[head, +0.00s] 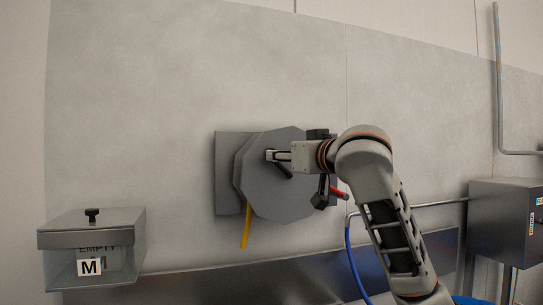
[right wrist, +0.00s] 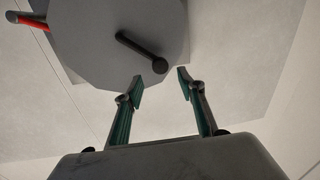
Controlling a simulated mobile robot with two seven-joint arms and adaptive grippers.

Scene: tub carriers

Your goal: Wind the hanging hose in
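The grey, many-sided hose reel (head: 262,195) is mounted on the wall, with a black crank (head: 284,171) on its face. The yellow hose (head: 245,228) hangs below the reel's left side; its lower end shows just above the metal ledge. My right gripper (head: 274,155) is in front of the reel face at the crank. In the right wrist view, the reel (right wrist: 110,35) fills the top and the crank's round knob (right wrist: 160,66) shows near the gap between the open fingers (right wrist: 160,82). I cannot tell whether they touch it. My left gripper is out of view.
A red-handled part (head: 338,192) sits right of the reel, beside my arm. A lidded metal box (head: 92,228) marked M stands at lower left. A blue hose (head: 352,255) and pipe run at right, near a grey steel box (head: 497,222). The wall above is clear.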

